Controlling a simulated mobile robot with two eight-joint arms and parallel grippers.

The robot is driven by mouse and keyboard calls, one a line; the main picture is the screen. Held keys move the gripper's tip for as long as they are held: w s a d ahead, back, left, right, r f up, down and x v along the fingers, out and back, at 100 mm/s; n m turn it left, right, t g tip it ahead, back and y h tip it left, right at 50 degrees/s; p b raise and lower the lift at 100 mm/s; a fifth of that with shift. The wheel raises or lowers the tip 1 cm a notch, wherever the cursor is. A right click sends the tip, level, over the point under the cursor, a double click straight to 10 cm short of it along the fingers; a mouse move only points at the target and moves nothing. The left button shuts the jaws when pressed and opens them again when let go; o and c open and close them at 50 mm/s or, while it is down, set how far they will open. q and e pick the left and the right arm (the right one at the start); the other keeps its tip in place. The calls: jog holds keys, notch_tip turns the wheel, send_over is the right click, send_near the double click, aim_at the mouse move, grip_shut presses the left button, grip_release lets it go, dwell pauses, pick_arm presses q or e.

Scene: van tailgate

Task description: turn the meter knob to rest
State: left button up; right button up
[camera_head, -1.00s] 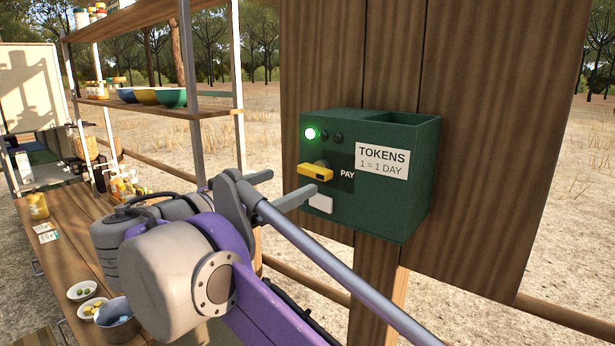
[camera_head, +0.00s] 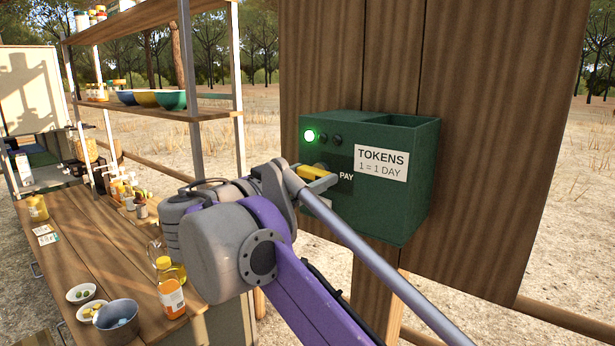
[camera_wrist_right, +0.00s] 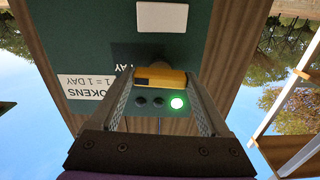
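The meter is a green box (camera_head: 415,200) on a wooden panel, with a "TOKENS 1 = 1 DAY" label and a lit green lamp. Its yellow knob (camera_head: 307,173) lies roughly level beside the word PAY, partly hidden by my gripper. In the right wrist view the knob (camera_wrist_right: 160,77) lies crosswise between the fingertips. My right gripper (camera_head: 307,177) is open, with one finger near each end of the knob; firm contact cannot be told. It also shows in the right wrist view (camera_wrist_right: 160,80). My left gripper is not in view.
A wooden counter (camera_head: 75,240) at the left holds small bowls, a grey bucket (camera_head: 116,320) and an orange-labelled bottle (camera_head: 172,295). Metal-posted shelves with coloured bowls stand behind. Beside the lit lamp (camera_head: 310,135) are two dark ones. The space right of the meter is clear.

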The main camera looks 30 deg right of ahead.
jog(key=c, duration=0.6)
jog(key=shift+o, duration=0.2)
jog(key=shift+r+n+p, duration=0.15)
jog(key=shift+n+p, duration=1.25)
jog(key=n+p, duration=0.3)
jog(key=n, duration=0.2)
jog(key=shift+n, duration=0.3)
jog(key=n+p, duration=0.2)
jog(key=n, duration=0.2)
jog(key=n+p, duration=0.1)
jog(key=n, duration=0.2)
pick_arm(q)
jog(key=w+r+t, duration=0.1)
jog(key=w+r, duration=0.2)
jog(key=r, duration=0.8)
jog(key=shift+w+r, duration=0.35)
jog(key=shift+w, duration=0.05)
pick_arm(e)
jog(key=shift+n, duration=1.2)
